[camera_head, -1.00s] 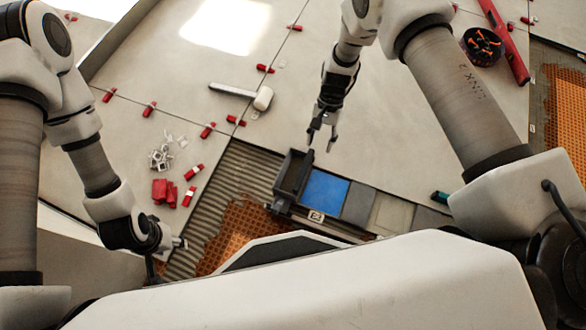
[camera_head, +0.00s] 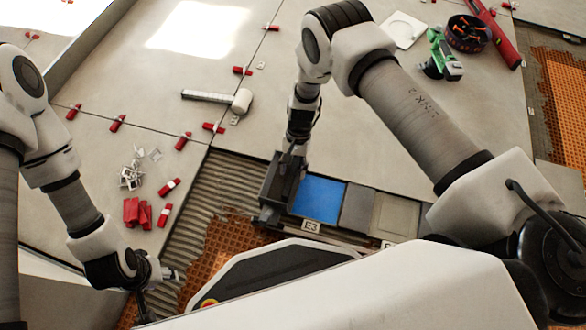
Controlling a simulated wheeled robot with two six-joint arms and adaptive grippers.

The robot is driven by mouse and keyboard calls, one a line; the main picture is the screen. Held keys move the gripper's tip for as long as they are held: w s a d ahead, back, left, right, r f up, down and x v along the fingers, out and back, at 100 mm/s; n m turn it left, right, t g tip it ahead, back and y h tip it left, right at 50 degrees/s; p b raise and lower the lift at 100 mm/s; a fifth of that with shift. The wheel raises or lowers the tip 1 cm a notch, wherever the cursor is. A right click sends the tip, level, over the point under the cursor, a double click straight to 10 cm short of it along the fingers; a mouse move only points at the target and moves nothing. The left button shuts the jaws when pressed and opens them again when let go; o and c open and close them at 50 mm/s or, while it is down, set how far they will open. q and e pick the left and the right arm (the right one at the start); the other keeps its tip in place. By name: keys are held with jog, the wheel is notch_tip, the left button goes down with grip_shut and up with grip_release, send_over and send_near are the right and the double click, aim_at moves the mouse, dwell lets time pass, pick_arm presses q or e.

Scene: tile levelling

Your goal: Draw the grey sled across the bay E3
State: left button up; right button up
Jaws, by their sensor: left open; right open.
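The dark grey sled (camera_head: 268,190), a box-like piece, sits at the left end of a row of panels, beside a blue panel (camera_head: 319,198). A small label reading E3 (camera_head: 311,226) is on the front edge below the blue panel. My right gripper (camera_head: 292,156) is at the sled's upper right end, open; its fingertips overlap the sled in the picture, and I cannot tell whether they touch it. My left gripper (camera_head: 174,274) is open and empty, low at the left, over the ribbed strip and apart from the sled.
A white-headed mallet (camera_head: 240,101), red wedges (camera_head: 169,187) and white clips (camera_head: 131,176) lie on the tiles at the left. A green tool (camera_head: 441,55), a dark round tub (camera_head: 468,33) and a red bar (camera_head: 495,36) are at upper right. A grey panel (camera_head: 357,208) lies right of the blue one.

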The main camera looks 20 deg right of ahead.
grip_shut()
jog(key=shift+r, duration=0.1)
jog(key=s+d+p, duration=0.3)
jog(key=s+d, duration=0.4)
jog(key=d, duration=0.4)
jog(key=s+d+p, duration=0.4)
jog(key=s+d, duration=0.3)
jog(key=d, duration=0.3)
jog(key=shift+s+d, duration=0.3)
jog(key=shift+d, duration=0.1)
grip_release()
